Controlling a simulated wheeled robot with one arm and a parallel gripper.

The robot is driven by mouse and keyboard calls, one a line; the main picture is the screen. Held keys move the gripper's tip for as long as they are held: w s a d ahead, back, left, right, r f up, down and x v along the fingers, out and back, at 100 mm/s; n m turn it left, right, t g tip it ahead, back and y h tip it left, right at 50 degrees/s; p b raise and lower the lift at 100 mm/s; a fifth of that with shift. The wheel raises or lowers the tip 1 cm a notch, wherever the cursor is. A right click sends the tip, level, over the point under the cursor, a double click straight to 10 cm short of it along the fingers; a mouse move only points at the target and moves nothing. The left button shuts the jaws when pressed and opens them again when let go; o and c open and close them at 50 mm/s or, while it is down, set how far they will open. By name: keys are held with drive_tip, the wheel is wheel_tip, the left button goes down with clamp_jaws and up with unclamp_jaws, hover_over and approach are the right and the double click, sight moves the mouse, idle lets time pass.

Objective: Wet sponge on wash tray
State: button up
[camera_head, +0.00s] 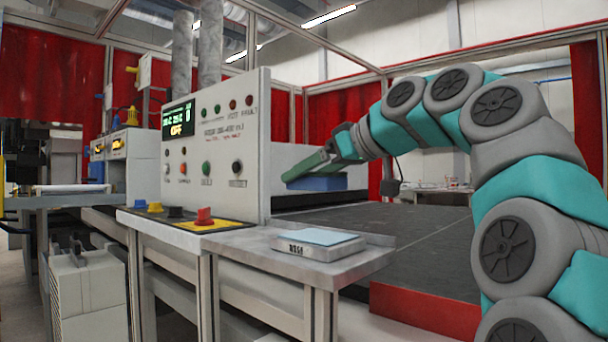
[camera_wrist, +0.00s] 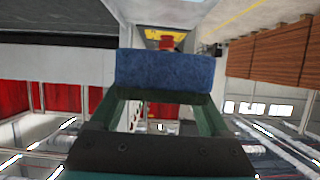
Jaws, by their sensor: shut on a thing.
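My gripper (camera_head: 305,168) is shut on a blue sponge (camera_head: 319,183) and holds it in the air to the right of the control panel. In the wrist view the sponge (camera_wrist: 165,72) spans the space between the green fingers. The wash tray (camera_head: 318,248) is a small grey block with lettering on its front face and a light blue top. It sits on the metal side table, in front of and below my gripper. The sponge is above it and apart from it. I cannot tell from its look how wet the sponge is.
The control panel (camera_head: 216,148) with buttons and a lit display stands left of my gripper. A red button (camera_head: 205,217) on a yellow plate is at its front. A dark conveyor belt (camera_head: 400,235) extends behind the tray. The metal table (camera_head: 270,262) has some bare room around the tray.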

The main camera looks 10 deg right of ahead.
sight(311, 234)
drive_tip(key=shift+s, duration=0.1)
wheel_tip(311, 234, down, 7)
drive_tip(key=b, duration=0.6)
drive_tip(key=shift+s+d, duration=0.1)
drive_tip(key=shift+s, duration=0.05)
drive_tip(key=shift+f+b, duration=0.6)
drive_tip(key=shift+b, duration=0.2)
idle(2.0)
drive_tip(key=shift+r+p, duration=3.15)
drive_tip(key=shift+r, duration=0.5)
drive_tip(key=shift+f, duration=0.1)
